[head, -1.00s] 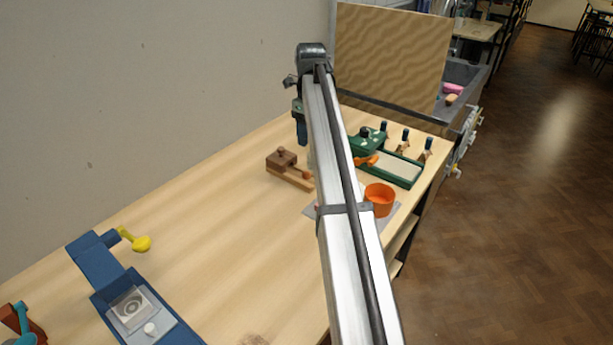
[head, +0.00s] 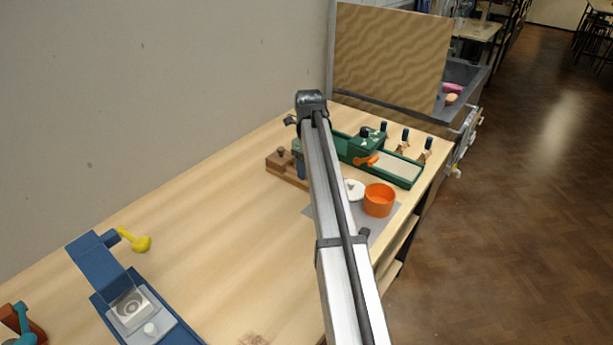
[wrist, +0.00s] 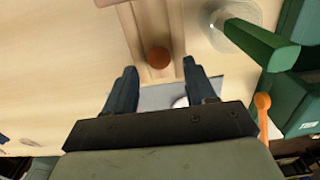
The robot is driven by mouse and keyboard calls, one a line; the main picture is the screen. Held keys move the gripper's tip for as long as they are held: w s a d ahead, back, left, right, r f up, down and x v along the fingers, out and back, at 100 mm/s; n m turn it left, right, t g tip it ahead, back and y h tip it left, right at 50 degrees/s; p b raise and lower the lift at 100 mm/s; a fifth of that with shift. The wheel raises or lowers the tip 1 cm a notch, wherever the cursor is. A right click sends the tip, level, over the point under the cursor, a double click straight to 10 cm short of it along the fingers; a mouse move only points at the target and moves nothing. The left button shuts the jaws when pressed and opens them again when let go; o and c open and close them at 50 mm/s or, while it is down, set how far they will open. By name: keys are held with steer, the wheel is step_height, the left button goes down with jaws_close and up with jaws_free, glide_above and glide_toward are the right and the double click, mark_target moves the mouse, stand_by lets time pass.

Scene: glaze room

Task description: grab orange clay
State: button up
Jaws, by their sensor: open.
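A small round orange-brown lump, apparently the orange clay (wrist: 158,58), sits in the channel of a wooden holder in the wrist view. The wooden holder (head: 281,161) shows in the head view left of my arm.
A green press (head: 365,148) with an orange handle stands right of the holder. An orange bowl (head: 380,200) and a white round piece (head: 354,190) are on a grey mat (head: 376,232). A blue press (head: 108,275) stands front left. The table between is clear.

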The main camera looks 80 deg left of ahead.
steer(key=shift+f, duration=0.8)
steer(key=shift+c, duration=0.4)
jaws_close()
steer(key=shift+r, duration=0.15)
